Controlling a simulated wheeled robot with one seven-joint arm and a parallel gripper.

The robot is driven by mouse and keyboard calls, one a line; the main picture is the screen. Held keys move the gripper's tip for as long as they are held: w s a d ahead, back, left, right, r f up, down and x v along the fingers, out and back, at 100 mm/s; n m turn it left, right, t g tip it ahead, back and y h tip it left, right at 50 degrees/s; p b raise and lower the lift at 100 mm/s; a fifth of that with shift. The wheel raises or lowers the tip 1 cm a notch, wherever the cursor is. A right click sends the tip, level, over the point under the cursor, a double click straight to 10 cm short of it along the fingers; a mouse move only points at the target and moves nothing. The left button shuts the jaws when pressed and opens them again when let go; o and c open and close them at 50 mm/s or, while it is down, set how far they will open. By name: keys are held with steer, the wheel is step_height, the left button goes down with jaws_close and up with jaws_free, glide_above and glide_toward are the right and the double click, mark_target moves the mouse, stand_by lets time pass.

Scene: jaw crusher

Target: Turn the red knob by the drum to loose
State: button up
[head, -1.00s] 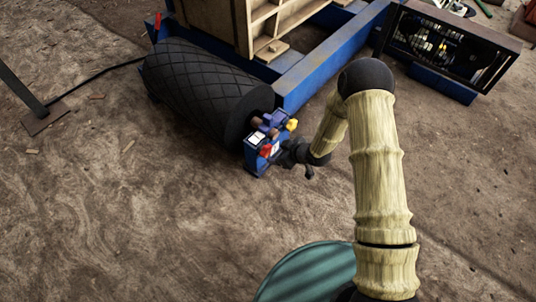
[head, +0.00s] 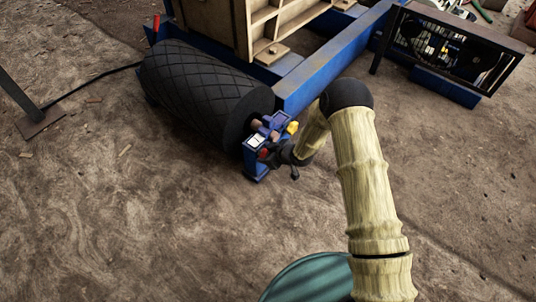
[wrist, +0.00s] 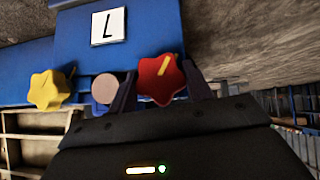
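The red knob (wrist: 161,80) is star-shaped with a yellow pointer line slanting to the upper right. It sits on a blue bracket (wrist: 45,62) in the wrist view. In the head view the red knob (head: 263,154) is a small patch at the near end of the black ribbed drum (head: 200,90). My gripper (wrist: 160,74) has its two dark fingers apart, one on each side of the knob. The gaps beside the knob look very small; contact cannot be made out. In the head view my gripper (head: 278,156) is just right of the knob, partly covering it.
A yellow star knob (wrist: 48,90) and a round brownish shaft end (wrist: 105,88) lie left of the red knob. A white plate marked L (wrist: 108,26) is above. The blue machine frame (head: 330,60) stands behind. Bare ground is open in front of the drum.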

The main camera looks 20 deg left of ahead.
steer(key=c, duration=0.4)
steer(key=shift+s+n+t, duration=0.1)
steer(key=shift+n+t, duration=0.2)
steer(key=shift+t, duration=0.2)
steer(key=t, duration=0.1)
steer(key=n+t+h, duration=0.1)
steer(key=shift+s+a+f+t, duration=0.1)
steer(key=shift+s+t, duration=0.05)
steer(key=shift+t, duration=0.15)
steer(key=n+t, duration=0.1)
steer(key=t, duration=0.1)
steer(key=n+t, duration=0.2)
steer(key=shift+s+f+h, duration=0.1)
steer(key=shift+f+h, duration=0.1)
steer(key=shift+h, duration=0.2)
steer(key=n+t, duration=0.1)
steer(key=n+t+b, duration=0.1)
steer(key=t, duration=0.1)
steer(key=n+t, duration=0.1)
steer(key=shift+f+n+t+y, duration=0.3)
steer(key=shift+n+y, duration=0.1)
steer(key=shift+f+n+t+y+b, duration=0.1)
steer(key=shift+n+t+y+b, duration=0.2)
steer(key=shift+n+t+b, duration=0.6)
steer(key=shift+n+t+y+b, duration=0.4)
steer(key=shift+n+y+b, duration=0.3)
steer(key=shift+n, duration=0.3)
